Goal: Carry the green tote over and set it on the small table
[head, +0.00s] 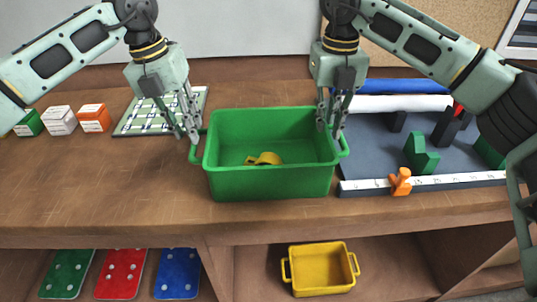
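The green tote (270,185) stands upright on the wooden bench top, in the middle of the head view. It has a handle at its left end (194,152) and one at its right end (344,148). A yellow object, perhaps a tape roll (264,159), lies inside it. My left gripper (187,135) points down at the left handle, with its fingers apart. My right gripper (330,131) points down at the right end of the tote, its fingers apart near the rim. Whether the fingertips touch the tote is unclear. No small table can be made out.
Left on the bench are small boxes (61,120) and a checked board (145,115). On the right, close to the tote, is a dark mat (375,150) with a white ruler strip, an orange piece (400,182) and green blocks. A yellow bin (320,270) sits on the shelf below.

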